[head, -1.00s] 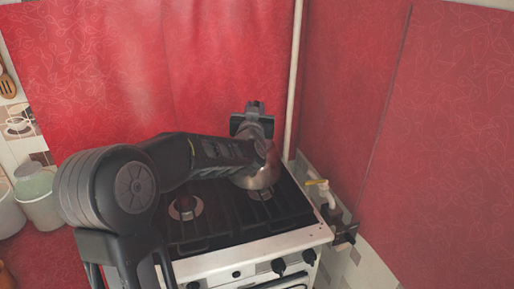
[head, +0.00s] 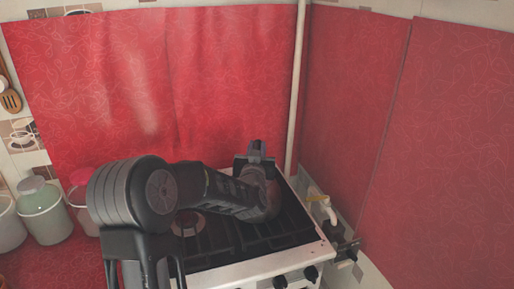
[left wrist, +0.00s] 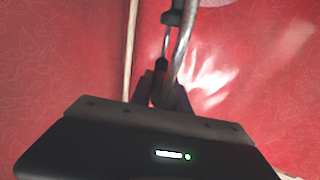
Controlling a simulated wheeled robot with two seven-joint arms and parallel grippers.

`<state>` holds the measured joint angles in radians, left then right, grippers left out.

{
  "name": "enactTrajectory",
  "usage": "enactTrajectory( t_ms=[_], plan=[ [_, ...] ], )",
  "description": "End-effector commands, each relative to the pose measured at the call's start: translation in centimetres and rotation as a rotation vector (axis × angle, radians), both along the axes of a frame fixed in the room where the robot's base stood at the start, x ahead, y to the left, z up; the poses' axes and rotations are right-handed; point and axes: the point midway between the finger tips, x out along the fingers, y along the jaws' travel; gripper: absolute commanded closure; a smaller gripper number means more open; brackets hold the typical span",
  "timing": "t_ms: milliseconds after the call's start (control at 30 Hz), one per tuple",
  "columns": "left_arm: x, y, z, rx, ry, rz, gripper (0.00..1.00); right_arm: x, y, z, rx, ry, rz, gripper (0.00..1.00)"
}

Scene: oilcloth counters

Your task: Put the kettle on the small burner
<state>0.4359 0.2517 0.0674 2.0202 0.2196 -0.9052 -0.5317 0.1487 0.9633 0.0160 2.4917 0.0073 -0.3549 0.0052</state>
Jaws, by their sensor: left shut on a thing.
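The stove (head: 262,262) has a white front edge and a dark top with black grates. A round burner (head: 187,222) shows on its left side. My left gripper (head: 256,152) is over the right rear part of the stove. In the left wrist view its fingers (left wrist: 164,88) are shut on the curved metal handle of the kettle (left wrist: 184,45). In the head view my own forearm and wrist hide most of the kettle and the right-hand burners, so I cannot tell whether the kettle touches a grate. My right gripper is not in view.
Red oilcloth walls (head: 225,95) close off the back and right. A pale vertical pipe (head: 296,90) runs down the corner. Lidded jars (head: 42,212) stand on the left.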

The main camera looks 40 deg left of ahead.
Motion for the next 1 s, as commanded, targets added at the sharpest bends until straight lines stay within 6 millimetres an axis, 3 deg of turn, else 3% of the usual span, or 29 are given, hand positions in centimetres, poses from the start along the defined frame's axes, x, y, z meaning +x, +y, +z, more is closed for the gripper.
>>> enactTrajectory(
  t_ms=[167,200,467,767,1000],
  plan=[
    [0.0,0.0,0.3,0.004,-0.006,0.000,1.00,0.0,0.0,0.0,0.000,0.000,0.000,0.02],
    [0.0,0.0,-0.2,-0.001,0.002,-0.001,0.77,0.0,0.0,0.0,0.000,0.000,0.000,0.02],
    [0.0,0.0,-0.1,-0.001,0.002,-0.001,0.56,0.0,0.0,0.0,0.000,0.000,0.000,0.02],
    [-0.1,-0.1,-0.1,-0.001,0.001,-0.001,0.56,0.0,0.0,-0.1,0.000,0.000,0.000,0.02],
    [-2.2,-1.4,-0.3,-0.001,0.001,-0.001,0.56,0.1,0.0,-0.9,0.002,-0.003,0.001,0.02]
  ],
)
